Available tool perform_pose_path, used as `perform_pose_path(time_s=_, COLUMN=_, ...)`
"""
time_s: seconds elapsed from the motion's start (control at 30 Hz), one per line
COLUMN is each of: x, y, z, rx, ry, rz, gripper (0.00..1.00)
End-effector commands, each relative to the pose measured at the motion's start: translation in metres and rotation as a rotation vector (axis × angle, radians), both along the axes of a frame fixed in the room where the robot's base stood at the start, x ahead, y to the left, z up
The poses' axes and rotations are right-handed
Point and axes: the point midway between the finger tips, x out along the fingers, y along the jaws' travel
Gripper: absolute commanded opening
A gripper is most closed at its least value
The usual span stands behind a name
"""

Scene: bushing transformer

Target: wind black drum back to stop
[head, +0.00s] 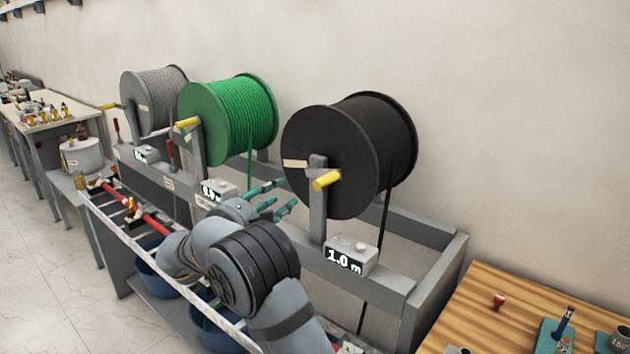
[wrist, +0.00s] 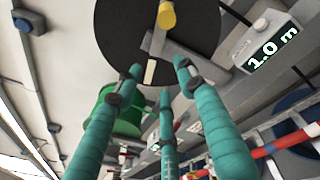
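The black drum (head: 335,150) is the rightmost of the drums on the grey rack and holds black cable. Its grey crank arm ends in a yellow handle (head: 326,180), which also shows at the top of the wrist view (wrist: 166,15). The counter box (head: 345,260) below reads 1.0 m, also legible in the wrist view (wrist: 272,48). My gripper (head: 280,197) is to the left of the yellow handle and a little lower in the head view. Its teal fingers are spread open and empty, pointing toward the drum in the wrist view (wrist: 160,76). It appears apart from the handle.
A green drum (head: 212,120) and a grey drum (head: 150,95) stand to the left, each with a yellow handle. A cable hangs from the green drum near my gripper. A wooden table (head: 480,300) with small items is at right. Blue bins sit below the rack.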

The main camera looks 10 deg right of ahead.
Motion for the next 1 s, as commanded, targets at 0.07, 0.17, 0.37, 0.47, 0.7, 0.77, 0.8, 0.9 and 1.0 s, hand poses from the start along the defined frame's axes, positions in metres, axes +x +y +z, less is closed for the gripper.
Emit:
perform_pose_path(time_s=0.07, x=-0.015, y=-0.018, z=0.016, rx=-0.138, ry=0.041, rz=-0.079, gripper=0.39)
perform_pose_path(time_s=0.17, x=-0.031, y=-0.034, z=0.018, rx=-0.234, ry=0.129, rz=-0.154, gripper=0.39)
perform_pose_path(time_s=0.37, x=-0.030, y=-0.040, z=0.018, rx=-0.332, ry=0.228, rz=-0.160, gripper=0.39)
perform_pose_path(time_s=0.47, x=-0.022, y=-0.050, z=0.019, rx=-0.337, ry=0.234, rz=-0.162, gripper=0.39)
perform_pose_path(time_s=0.7, x=0.008, y=-0.083, z=0.020, rx=-0.335, ry=0.234, rz=-0.161, gripper=0.39)
perform_pose_path(time_s=0.77, x=0.015, y=-0.091, z=0.020, rx=-0.335, ry=0.234, rz=-0.159, gripper=0.39)
perform_pose_path(time_s=0.8, x=0.019, y=-0.095, z=0.020, rx=-0.333, ry=0.233, rz=-0.159, gripper=0.39)
perform_pose_path(time_s=0.9, x=0.028, y=-0.105, z=0.019, rx=-0.334, ry=0.233, rz=-0.157, gripper=0.39)
perform_pose_path(time_s=1.0, x=0.033, y=-0.110, z=0.018, rx=-0.334, ry=0.232, rz=-0.157, gripper=0.39)
